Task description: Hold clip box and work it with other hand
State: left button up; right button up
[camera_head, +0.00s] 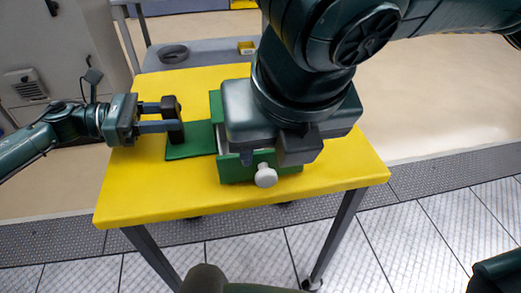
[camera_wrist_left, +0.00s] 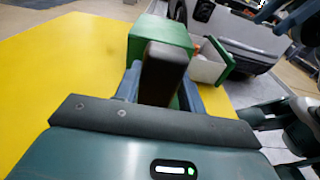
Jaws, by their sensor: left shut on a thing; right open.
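The clip box is green (camera_head: 190,140), with a flat green plate at its left and a dark upright block (camera_head: 173,118) on it. In the left wrist view the box's green body (camera_wrist_left: 160,36) stands beyond the block, with a white drawer-like part (camera_wrist_left: 207,69) showing to its right. A white knob (camera_head: 265,175) sticks out of the green front panel. My left gripper (camera_head: 168,118) is shut on the dark block. My right gripper (camera_head: 285,145) is open above the box and hides much of it. Its fingertips are hard to make out.
The yellow table (camera_head: 150,195) is clear at its front and left. A grey bench (camera_head: 205,50) behind holds a dark ring-shaped item (camera_head: 173,53) and a small yellow bin (camera_head: 247,47). A light grey cabinet (camera_head: 50,60) stands at the far left.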

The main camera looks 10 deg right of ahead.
aim_at(267, 174)
jog(key=x, duration=1)
jog(key=shift+f, duration=0.25)
jog(key=shift+c, duration=0.4)
grip_shut()
